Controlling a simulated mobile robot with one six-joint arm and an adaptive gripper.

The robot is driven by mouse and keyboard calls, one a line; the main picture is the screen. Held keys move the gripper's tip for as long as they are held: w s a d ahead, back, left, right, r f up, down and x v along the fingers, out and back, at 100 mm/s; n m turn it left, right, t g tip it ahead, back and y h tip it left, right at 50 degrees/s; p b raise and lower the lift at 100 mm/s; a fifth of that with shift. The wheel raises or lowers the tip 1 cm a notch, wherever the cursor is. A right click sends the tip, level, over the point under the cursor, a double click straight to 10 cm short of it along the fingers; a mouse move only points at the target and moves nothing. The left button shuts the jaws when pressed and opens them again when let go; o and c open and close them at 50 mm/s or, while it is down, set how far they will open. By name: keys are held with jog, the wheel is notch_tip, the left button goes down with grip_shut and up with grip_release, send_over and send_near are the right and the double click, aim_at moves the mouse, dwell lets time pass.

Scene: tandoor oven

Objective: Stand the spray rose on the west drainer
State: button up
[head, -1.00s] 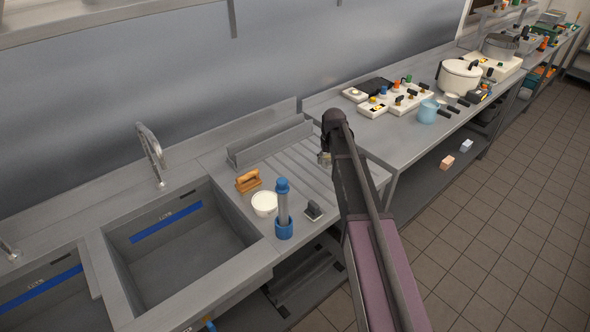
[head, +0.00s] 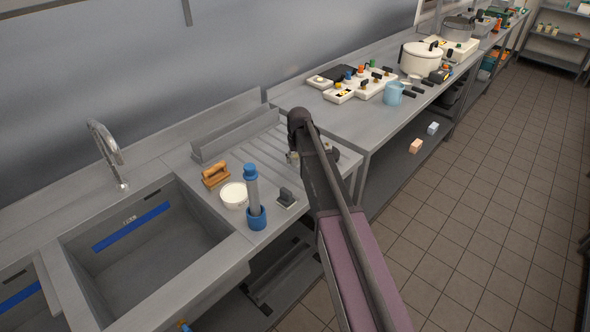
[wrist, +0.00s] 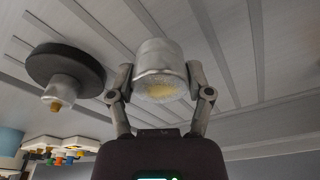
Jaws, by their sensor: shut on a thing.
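My gripper (wrist: 162,82) is shut on a silver cylinder (wrist: 160,55) with a frosted, yellowish end facing the wrist camera. A dark round disc (wrist: 55,65) with a silver neck and brass-coloured tip stands beside it on the ribbed drainer, to the left in the wrist view. I cannot tell for sure which of the two is the spray rose. In the head view the ribbed drainer (head: 240,150) lies right of the sink. My arm hides much of the held cylinder there; a small pale part shows left of the arm, and a dark piece shows right of it.
A raised ledge (head: 235,135) runs along the drainer's back. Its middle ribs are clear.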

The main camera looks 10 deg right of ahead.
aim_at(296, 172)
dwell(0.3)
jog(key=shift+f+b, duration=1.9)
jog(key=shift+f, duration=0.1)
jog(key=o, duration=1.3)
jog(key=r+p, duration=0.4)
jog(key=s+r+p, duration=0.1)
jog(key=r+p, duration=0.7)
jog(key=shift+s+d+r, duration=0.1)
jog(key=shift+s, duration=0.3)
jog(key=shift+s, duration=0.1)
jog(key=shift+m+g, duration=0.5)
jog(key=shift+g, duration=0.4)
jog(key=s, duration=2.7)
jog(key=shift+s+a, duration=0.15)
jog(key=shift+a, duration=0.25)
